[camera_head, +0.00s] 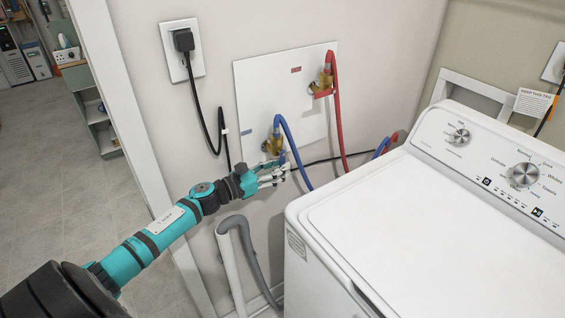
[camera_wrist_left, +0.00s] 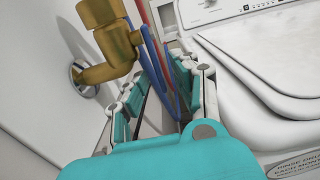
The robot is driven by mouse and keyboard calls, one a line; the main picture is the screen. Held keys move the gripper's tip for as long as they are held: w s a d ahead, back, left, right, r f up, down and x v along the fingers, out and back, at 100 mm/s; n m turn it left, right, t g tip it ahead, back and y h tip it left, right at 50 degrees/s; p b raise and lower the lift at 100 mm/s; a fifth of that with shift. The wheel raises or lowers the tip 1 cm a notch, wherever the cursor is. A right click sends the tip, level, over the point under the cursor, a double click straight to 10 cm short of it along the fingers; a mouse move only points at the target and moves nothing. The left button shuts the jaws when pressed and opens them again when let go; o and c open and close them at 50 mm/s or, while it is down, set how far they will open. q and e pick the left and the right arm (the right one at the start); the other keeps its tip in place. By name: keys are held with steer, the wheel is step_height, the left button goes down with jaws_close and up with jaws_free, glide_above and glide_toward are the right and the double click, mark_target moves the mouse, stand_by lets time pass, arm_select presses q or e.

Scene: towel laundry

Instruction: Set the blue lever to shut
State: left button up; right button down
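The brass valve with the blue hose (camera_head: 274,143) is on the wall panel, low and left of the red one. It also shows in the left wrist view (camera_wrist_left: 118,48). The blue lever cannot be told apart clearly from the blue hose (camera_head: 293,147); my fingers cover the area just below the valve. My left gripper (camera_head: 284,171) is just below this valve, its fingers pointing right. In the left wrist view the fingers are apart, with blue parts seen between and beyond them. I cannot tell whether they touch anything. My right gripper is not in view.
A red-hose valve (camera_head: 326,82) sits higher on the panel (camera_head: 252,85). The white washer (camera_head: 400,220) stands close at the right. A grey drain hose (camera_head: 248,255) hangs below my gripper. A black cord (camera_head: 198,105) runs down the wall from a plug.

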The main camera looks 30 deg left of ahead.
arm_select(q)
steer(key=shift+x, duration=0.85)
steer(key=shift+s, duration=0.1)
steer(key=shift+c, duration=0.4)
jaws_close()
